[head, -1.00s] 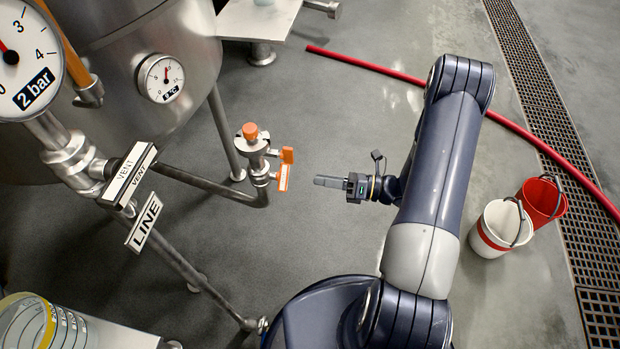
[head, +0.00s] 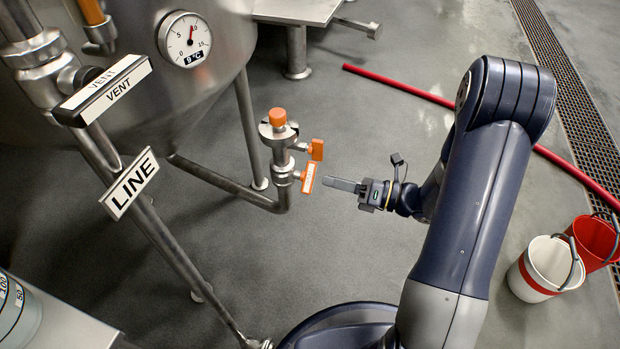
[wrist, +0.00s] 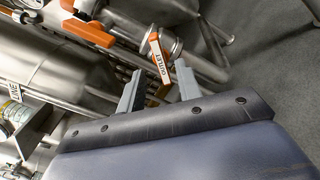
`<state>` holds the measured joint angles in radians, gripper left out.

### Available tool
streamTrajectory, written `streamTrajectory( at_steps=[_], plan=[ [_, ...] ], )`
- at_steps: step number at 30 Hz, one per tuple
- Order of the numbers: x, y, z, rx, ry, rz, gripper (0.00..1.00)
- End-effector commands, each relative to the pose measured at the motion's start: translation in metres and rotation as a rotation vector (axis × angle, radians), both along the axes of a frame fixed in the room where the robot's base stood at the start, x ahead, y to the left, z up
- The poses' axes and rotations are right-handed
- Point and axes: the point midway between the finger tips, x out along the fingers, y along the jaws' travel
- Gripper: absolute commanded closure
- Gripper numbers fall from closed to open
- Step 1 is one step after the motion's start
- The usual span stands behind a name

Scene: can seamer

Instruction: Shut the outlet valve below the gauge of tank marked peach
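An orange lever with a white label (head: 308,178) sits on a steel pipe fitting (head: 278,135) beside the tank (head: 130,110). In the wrist view the lever's label reads OUTLET (wrist: 155,47). A round °C dial gauge (head: 184,39) is on the tank wall, above and left of the fitting. No peach mark is readable. My gripper (head: 328,182) points left at the lever, with a small gap before it in the head view. In the wrist view its two fingers (wrist: 158,86) stand apart, with the lever showing between and beyond their tips. It holds nothing.
A second orange handle (head: 316,149) is just above the lever. LINE (head: 131,184) and VENT (head: 105,88) signs hang on pipes at left. A red hose (head: 400,87), a white bucket (head: 545,268) and a red bucket (head: 594,240) are on the floor at right.

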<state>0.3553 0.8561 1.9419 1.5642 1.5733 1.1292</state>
Motion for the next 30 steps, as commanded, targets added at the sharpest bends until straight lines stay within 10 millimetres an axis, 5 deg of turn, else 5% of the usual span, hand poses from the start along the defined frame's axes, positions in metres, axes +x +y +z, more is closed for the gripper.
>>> streamTrajectory(
  at_steps=[12, 24, 30],
  plan=[
    [0.019, 0.054, -0.002, 0.000, -0.001, 0.001, 0.67],
    [0.022, 0.060, 0.000, -0.001, 0.000, -0.001, 0.67],
    [0.022, 0.060, 0.000, 0.000, 0.000, 0.000, 0.82]
  ],
)
